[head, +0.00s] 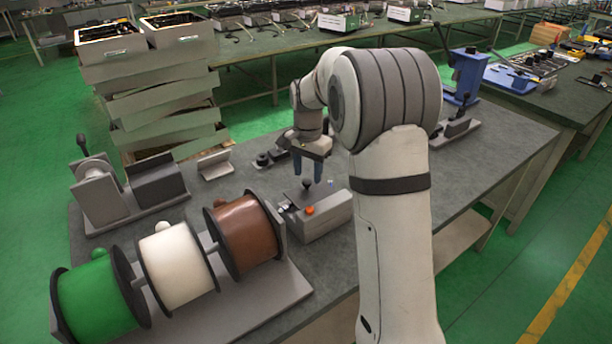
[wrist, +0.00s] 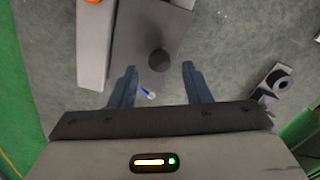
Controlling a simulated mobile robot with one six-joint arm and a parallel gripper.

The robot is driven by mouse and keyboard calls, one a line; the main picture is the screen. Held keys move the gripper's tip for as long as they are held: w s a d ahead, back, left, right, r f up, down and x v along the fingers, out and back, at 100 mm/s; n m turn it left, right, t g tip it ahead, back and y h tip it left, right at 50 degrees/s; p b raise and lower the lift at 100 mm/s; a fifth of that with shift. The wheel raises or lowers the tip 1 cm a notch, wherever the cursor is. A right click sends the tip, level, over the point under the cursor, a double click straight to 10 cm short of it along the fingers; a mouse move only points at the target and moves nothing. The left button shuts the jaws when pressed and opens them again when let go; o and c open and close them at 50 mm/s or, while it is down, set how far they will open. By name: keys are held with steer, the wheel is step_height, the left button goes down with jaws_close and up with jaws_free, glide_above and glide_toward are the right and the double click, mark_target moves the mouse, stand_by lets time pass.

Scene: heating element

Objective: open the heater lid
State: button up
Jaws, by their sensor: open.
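The heater is a low grey box (head: 325,222) on the table, with an orange button (head: 309,210) on top. Its dark lid (head: 316,194) carries a round black knob (head: 308,184). The lid looks shut in the head view. In the wrist view the lid (wrist: 140,25) and knob (wrist: 158,60) lie ahead of the fingers. My gripper (head: 308,170) points down just above the knob. In the wrist view my gripper (wrist: 158,75) is open and empty, and the knob shows between and slightly beyond the two blue fingertips. I cannot tell whether they touch it.
A rack with green (head: 97,300), white (head: 177,265) and brown (head: 243,235) spools stands at the front left. A grey crank device (head: 105,190) is behind it. Small black parts (head: 268,158) lie behind the heater. A blue press (head: 468,75) stands at the far right.

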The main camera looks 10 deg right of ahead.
steer(key=shift+f, duration=1)
steer(key=shift+c, duration=0.3)
jaws_close()
